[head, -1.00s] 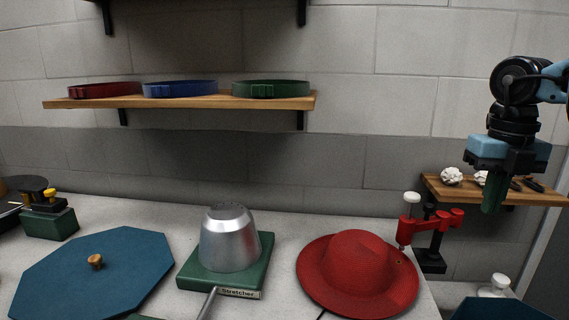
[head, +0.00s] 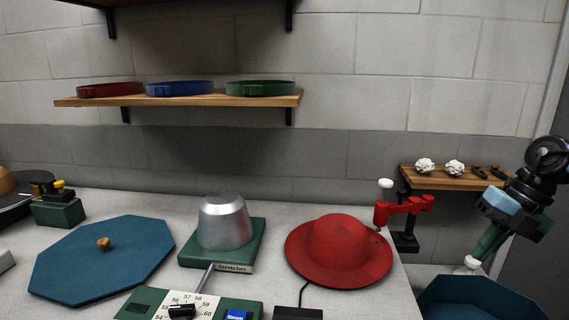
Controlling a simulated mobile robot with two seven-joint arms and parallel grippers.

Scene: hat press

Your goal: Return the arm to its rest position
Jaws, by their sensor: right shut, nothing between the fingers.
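My right gripper (head: 487,243) is at the far right of the head view, tilted down and to the left. Its green fingers are shut with nothing between them. The fingertips appear close to a small whitish knob (head: 472,262) above a dark blue tray-like piece (head: 485,300); I cannot tell whether they touch. My left gripper does not show.
A red hat (head: 338,250) lies on the table by a red clamp arm (head: 405,208). A metal stretcher (head: 224,222) on a green base stands mid-table. A blue octagonal lid (head: 105,260) lies left. A small wooden shelf (head: 455,181) holds white crumpled balls.

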